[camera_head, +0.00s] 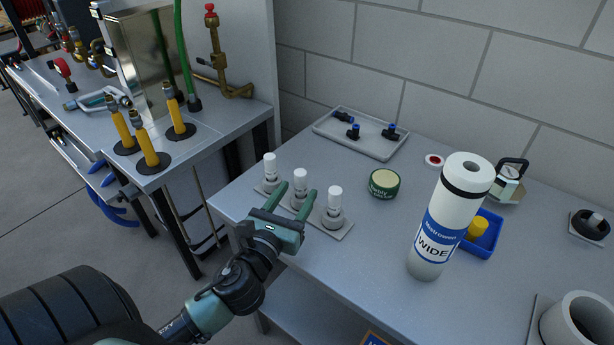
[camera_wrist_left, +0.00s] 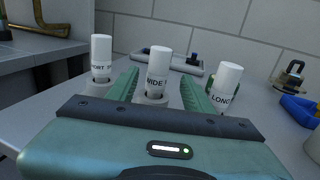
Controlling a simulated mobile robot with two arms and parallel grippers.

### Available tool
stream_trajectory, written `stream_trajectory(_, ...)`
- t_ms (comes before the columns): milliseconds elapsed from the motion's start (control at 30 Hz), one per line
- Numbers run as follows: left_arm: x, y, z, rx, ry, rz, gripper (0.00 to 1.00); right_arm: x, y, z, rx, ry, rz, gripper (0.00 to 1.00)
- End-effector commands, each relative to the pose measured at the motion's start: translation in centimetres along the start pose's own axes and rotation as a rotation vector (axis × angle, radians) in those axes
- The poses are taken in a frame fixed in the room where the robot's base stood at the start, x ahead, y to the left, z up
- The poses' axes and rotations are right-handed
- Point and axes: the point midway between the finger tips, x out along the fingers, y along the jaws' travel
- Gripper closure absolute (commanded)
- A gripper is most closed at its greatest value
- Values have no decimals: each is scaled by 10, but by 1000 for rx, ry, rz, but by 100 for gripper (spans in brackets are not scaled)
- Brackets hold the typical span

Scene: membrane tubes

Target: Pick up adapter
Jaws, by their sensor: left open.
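Three white adapters stand upright in grey holders on a small plate (camera_head: 346,231) at the table's left side. In the left wrist view they are a left one with a partly readable label ending "ORT" (camera_wrist_left: 101,58), a middle one marked WIDE (camera_wrist_left: 158,72) and a right one marked LONG (camera_wrist_left: 226,88). The middle one (camera_head: 300,181) also shows in the head view, between the left (camera_head: 270,168) and right (camera_head: 335,201) ones. My left gripper (camera_head: 296,194) is open, its fingers on either side of the middle adapter's line. I cannot tell whether they touch it. My right gripper is out of view.
A large white cylinder marked WIDE (camera_head: 451,215) stands to the right, beside a blue tray (camera_head: 486,240). A green round tin (camera_head: 384,183) and a tray (camera_head: 362,142) of black fittings lie behind. Yellow-handled tools (camera_head: 149,147) stand on the left bench.

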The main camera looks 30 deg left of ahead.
Motion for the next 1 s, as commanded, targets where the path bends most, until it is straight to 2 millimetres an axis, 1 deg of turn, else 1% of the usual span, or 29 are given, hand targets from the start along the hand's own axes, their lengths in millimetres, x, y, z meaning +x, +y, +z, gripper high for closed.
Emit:
stream_trajectory(100, 14, 0, 2, 2, -2, -1, 49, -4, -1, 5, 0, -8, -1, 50)
stream_trajectory(233, 28, 1, 1, 1, -2, 0, 49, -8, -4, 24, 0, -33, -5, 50)
stream_trajectory(333, 44, 3, -1, -1, -2, 1, 49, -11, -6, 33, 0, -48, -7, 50)
stream_trajectory(400, 54, 4, -2, 0, -2, 1, 49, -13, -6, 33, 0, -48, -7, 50)
stream_trajectory(533, 69, 4, -2, -1, -1, -1, 49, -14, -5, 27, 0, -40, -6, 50)
stream_trajectory(700, 72, 4, -4, 0, 1, -1, 49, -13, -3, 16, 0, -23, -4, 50)
stream_trajectory(800, 72, 4, -4, 0, 1, -1, 49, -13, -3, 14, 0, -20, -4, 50)
stream_trajectory(833, 72, 4, -4, 0, 1, -1, 52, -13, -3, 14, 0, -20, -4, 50)
stream_trajectory(867, 72, 3, -4, 0, 1, -2, 60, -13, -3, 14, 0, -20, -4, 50)
stream_trajectory(900, 72, 3, -4, 0, 1, -2, 71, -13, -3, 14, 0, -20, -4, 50)
stream_trajectory(967, 72, 3, -4, 0, 1, -2, 88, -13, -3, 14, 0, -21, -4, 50)
stream_trajectory(1000, 72, 3, -4, 0, 1, -2, 99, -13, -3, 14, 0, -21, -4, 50)
